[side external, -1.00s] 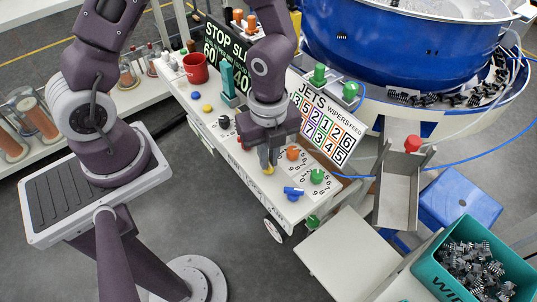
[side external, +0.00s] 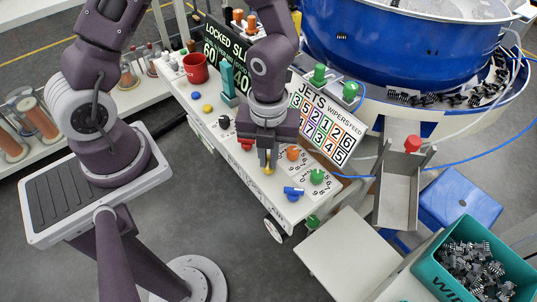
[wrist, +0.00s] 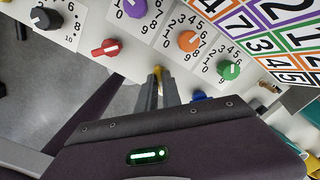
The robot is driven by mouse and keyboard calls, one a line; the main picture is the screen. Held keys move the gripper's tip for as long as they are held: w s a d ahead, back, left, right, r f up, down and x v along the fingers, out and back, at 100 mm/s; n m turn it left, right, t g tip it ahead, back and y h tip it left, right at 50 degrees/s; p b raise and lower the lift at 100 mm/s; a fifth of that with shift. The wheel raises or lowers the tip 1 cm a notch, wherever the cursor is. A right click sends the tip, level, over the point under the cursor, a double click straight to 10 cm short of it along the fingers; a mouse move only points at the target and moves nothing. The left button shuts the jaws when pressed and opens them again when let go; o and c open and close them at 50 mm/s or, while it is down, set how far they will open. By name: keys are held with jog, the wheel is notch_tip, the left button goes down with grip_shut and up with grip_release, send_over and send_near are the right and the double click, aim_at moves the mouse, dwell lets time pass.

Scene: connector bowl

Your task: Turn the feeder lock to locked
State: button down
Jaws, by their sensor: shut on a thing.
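The yellow knob (side external: 268,171) stands on the front part of the white control panel (side external: 228,152). My gripper (side external: 268,162) points down at it, with its fingers closed around it. In the wrist view the gripper's fingers (wrist: 158,88) meet at the yellow knob (wrist: 157,70), which is mostly hidden between them. I cannot read its pointer or any label. The dark display (side external: 226,48) at the back of the panel shows "LOCKED" in its top line, partly hidden by my arm.
Close by are an orange knob (wrist: 188,41), a green knob (wrist: 228,70), a red lever knob (wrist: 106,48) and a blue switch (side external: 292,192). A red mug (side external: 195,68) stands on the panel. A large blue bowl (side external: 400,50) stands behind.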

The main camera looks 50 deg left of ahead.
aim_at(268, 162)
dwell(0.3)
jog(key=c, duration=1.5)
grip_release()
notch_tip(268, 162, up, 7)
jog(key=shift+r, duration=0.1)
